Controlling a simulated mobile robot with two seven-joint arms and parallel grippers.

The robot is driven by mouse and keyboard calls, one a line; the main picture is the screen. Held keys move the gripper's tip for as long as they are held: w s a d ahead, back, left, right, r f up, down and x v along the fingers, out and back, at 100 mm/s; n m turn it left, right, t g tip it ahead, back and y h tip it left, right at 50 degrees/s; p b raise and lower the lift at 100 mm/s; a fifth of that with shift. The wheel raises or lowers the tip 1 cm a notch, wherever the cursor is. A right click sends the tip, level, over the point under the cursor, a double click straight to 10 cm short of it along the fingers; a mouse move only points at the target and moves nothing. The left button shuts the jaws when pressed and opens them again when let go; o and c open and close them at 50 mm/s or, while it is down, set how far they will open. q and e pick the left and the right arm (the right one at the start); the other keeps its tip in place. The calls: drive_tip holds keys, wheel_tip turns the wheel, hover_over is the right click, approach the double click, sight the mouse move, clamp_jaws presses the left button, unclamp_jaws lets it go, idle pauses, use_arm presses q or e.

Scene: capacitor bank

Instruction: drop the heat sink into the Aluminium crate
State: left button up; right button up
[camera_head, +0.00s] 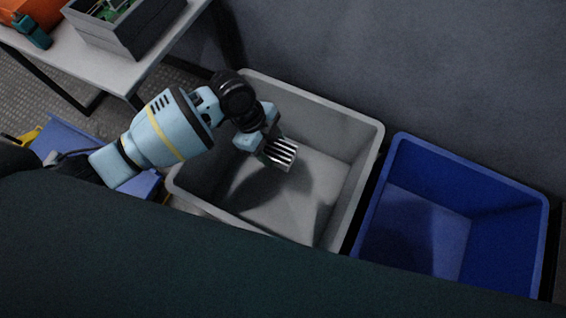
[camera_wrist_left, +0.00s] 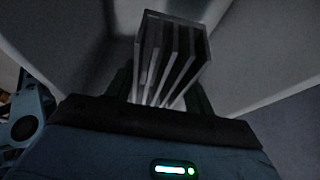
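The heat sink (camera_head: 281,153) is a small finned metal block, and my left gripper (camera_head: 266,147) is shut on it. It hangs over the inside of the grey crate (camera_head: 351,190), which I take to be the Aluminium crate; no label shows. In the left wrist view the heat sink's fins (camera_wrist_left: 172,60) stick out beyond the gripper (camera_wrist_left: 165,97), with the pale crate walls around them. The grey crate's floor looks empty. My right gripper is not in view.
A blue crate (camera_head: 399,142) stands to the right of the grey one, apparently empty. A pale table (camera_head: 112,67) at upper left bears a grey box (camera_head: 135,35) with green boards and an orange thing (camera_head: 30,12). A dark wall is behind the crates.

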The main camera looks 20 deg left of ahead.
use_arm(q)
drive_tip(key=o, duration=0.4)
drive_tip(key=shift+o, duration=0.2)
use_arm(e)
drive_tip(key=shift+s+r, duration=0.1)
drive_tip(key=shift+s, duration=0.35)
use_arm(q)
drive_tip(key=shift+p+v, duration=1.65)
drive_tip(key=shift+v, duration=2.25)
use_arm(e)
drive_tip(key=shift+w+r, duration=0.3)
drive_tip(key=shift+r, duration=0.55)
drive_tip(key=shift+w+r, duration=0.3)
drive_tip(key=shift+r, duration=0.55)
